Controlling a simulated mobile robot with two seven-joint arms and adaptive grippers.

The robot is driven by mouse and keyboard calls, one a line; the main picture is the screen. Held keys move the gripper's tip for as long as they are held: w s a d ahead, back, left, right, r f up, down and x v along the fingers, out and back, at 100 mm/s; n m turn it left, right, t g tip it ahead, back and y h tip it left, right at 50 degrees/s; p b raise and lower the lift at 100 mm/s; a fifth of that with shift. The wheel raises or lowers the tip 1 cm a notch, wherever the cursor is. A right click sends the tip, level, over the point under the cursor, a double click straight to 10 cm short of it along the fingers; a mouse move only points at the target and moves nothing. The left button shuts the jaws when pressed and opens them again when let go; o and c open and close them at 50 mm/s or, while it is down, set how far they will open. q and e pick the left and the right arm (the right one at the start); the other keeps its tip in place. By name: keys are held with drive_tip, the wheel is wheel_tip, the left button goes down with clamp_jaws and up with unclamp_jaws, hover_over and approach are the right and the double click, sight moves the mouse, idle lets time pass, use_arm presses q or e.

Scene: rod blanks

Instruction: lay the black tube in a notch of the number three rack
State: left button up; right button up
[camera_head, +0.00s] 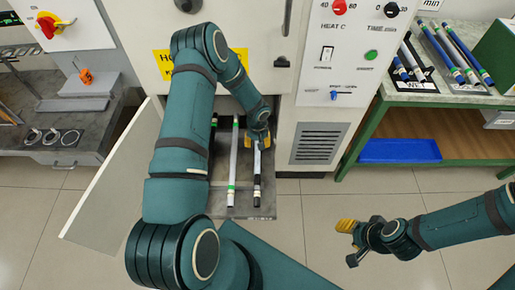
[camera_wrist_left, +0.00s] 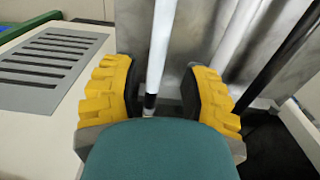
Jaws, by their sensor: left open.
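The black tube, white with black end bands (camera_head: 257,183), lies in the open drawer under the cabinet. My left gripper (camera_head: 258,143) is over its far part. In the left wrist view, the yellow fingers of my left gripper (camera_wrist_left: 158,100) are open on either side of a white tube with a dark end (camera_wrist_left: 152,98); I cannot tell whether they touch it. My right gripper (camera_head: 349,243) is open and empty above the floor at lower right. I cannot identify the number three rack; a grey stand with an orange tag (camera_head: 86,76) is on the left bench, its marking unclear.
A green-banded tube (camera_head: 233,165) lies beside the black one in the drawer (camera_head: 238,212). The open cabinet door (camera_head: 115,185) stands at left. Tubes with blue and green bands (camera_head: 447,55) lie in racks on the right bench, one labelled WET (camera_head: 415,87). A blue tray (camera_head: 400,150) is below.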

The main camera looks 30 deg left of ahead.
use_arm(q)
drive_tip(key=s+d+r+m+h, duration=0.2)
drive_tip(key=s+d+r, duration=0.2)
drive_tip(key=s+d, duration=0.5)
drive_tip(key=s+d+r+m+t+h, duration=0.1)
drive_tip(key=s+d+r, duration=0.4)
drive_tip(key=d, duration=0.8)
drive_tip(key=s+m+h, duration=0.1)
drive_tip(key=s, duration=0.2)
drive_tip(key=shift+s+r+m+t, duration=0.2)
drive_tip(key=shift+s+m+t, duration=0.1)
drive_tip(key=shift+s+m, duration=0.1)
